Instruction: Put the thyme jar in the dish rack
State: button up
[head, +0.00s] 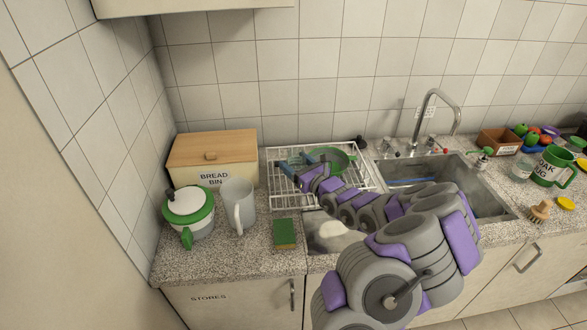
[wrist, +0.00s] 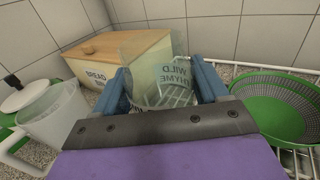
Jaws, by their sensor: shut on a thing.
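The thyme jar (wrist: 158,72) is clear, greenish glass with dark lettering reading "WILD THYME". It is between the blue fingers of my gripper (wrist: 160,82), which is shut on it. In the head view my gripper (head: 298,168) is over the left part of the dish rack (head: 273,200), and the jar is a small pale green shape, partly hidden. The dish rack is a white wire frame left of the sink; its wires also show in the wrist view (wrist: 262,68). I cannot tell whether the jar touches the rack.
A green colander (head: 340,160) sits in the rack, right of my gripper. A wooden bread bin (head: 212,150), a clear jug (head: 238,205) and a white-and-green lidded pot (head: 188,207) stand left. A green-and-yellow sponge (head: 285,233) lies in front. The sink (head: 460,175) is right.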

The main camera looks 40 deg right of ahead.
jog(key=shift+w+d+f, duration=0.1)
jog(key=shift+w+d, duration=0.2)
jog(key=shift+w, duration=0.4)
jog(key=shift+w+d+f, duration=0.1)
jog(key=shift+w+d, duration=0.2)
jog(key=shift+w, duration=0.35)
jog(key=f+b, duration=0.1)
jog(key=f, duration=0.2)
jog(key=shift+w+f+b, duration=0.1)
jog(key=shift+w+b, duration=0.1)
jog(key=shift+b, duration=0.15)
jog(key=shift+f, duration=0.25)
